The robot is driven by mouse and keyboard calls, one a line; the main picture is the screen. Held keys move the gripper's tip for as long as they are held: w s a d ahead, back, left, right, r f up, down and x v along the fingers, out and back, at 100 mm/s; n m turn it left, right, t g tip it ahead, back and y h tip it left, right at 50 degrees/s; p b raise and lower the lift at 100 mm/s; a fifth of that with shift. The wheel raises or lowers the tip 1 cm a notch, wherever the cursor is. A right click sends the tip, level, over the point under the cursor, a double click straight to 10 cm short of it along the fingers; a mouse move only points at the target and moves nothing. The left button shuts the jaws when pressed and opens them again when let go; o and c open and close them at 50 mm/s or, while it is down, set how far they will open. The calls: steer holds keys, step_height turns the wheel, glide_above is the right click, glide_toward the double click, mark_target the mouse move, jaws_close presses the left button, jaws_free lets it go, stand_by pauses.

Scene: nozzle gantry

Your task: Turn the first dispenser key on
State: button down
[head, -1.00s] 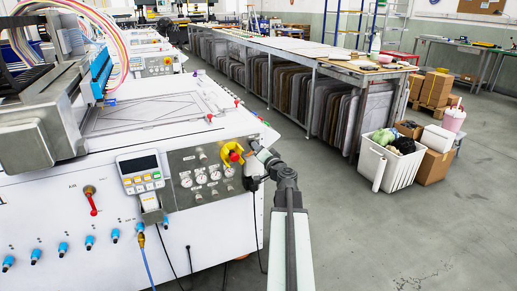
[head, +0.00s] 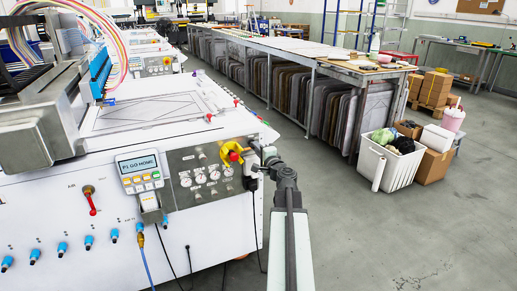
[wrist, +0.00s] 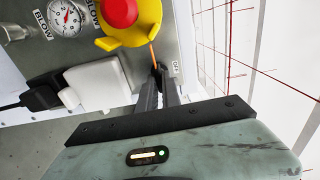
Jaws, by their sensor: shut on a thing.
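My gripper (wrist: 160,88) is shut at the right edge of the control panel, just below and right of the yellow-and-red stop knob. The small thing between its fingertips, taken as the first dispenser key, is almost wholly hidden by them, and I cannot read its angle. A thin orange line (wrist: 153,56) shows just above the fingertips. A small white label (wrist: 175,68), seeming to read OFF, sits to their right. In the head view my gripper (head: 255,160) is also at the panel's right end.
The stop knob (wrist: 122,14) is very close, up and left of the fingers. White and black plugs (wrist: 95,87) stick out at left. A gauge (wrist: 64,17) is beyond. In the head view, the keypad display (head: 138,164) reads P1 GO HOME. Open floor (head: 420,230) lies right.

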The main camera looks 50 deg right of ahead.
steer(key=shift+s+d, duration=0.1)
steer(key=shift+d, duration=0.05)
stand_by(0.3)
steer(key=c, duration=1.5)
jaws_free()
steer(key=shift+c, duration=0.2)
